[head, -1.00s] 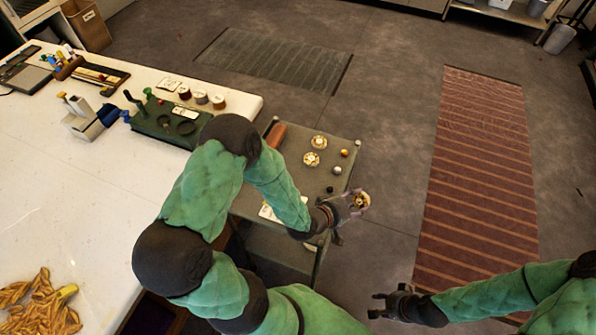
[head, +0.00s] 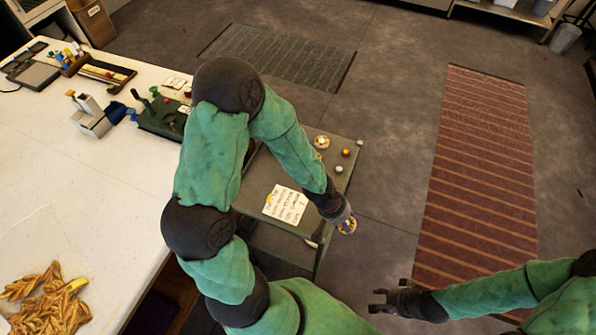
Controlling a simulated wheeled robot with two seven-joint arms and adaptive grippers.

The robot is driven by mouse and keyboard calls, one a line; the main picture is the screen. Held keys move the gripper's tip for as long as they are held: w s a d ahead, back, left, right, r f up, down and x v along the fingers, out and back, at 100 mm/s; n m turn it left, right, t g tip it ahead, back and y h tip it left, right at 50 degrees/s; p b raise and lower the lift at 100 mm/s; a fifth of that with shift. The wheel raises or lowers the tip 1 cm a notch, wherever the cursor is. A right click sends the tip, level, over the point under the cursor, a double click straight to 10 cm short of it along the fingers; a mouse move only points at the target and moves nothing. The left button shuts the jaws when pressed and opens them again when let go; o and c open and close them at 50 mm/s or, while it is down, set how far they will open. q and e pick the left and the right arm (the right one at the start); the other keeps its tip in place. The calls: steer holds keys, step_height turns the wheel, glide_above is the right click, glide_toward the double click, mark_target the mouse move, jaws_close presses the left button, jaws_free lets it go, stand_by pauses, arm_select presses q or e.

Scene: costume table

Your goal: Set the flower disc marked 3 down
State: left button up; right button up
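A flower disc (head: 347,227) with a pale rim and a brown middle is at the tip of my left gripper (head: 343,219), which is shut on it. They are at the right edge of the small green cart (head: 260,180); I cannot tell how high above it. The number on the disc is too small to read. Another flower disc (head: 322,142) lies on the far part of the cart top. My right gripper (head: 377,300) is open and empty, over the floor to the right of the cart.
A written card (head: 285,204) lies on the near part of the cart top. The white table (head: 90,180) stands left.

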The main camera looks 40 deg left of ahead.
arm_select(q)
steer(key=s+a+r+m+g+y+p, duration=0.2)
steer(key=s+a+r+m+g+y, duration=0.15)
steer(key=s+a+r, duration=0.5)
steer(key=b, duration=0.1)
glide_above(314, 209)
steer(key=shift+n+g, duration=0.35)
steer(key=shift+n, duration=0.1)
step_height(314, 209, down, 10)
steer(key=shift+s+d+f, duration=0.1)
steer(key=shift+f, duration=0.15)
steer(key=shift+w+f, duration=0.35)
steer(key=shift+f, duration=0.15)
steer(key=f, duration=0.3)
steer(key=shift+a+b, duration=0.2)
steer(key=shift+b, duration=0.2)
steer(key=o, duration=1.6)
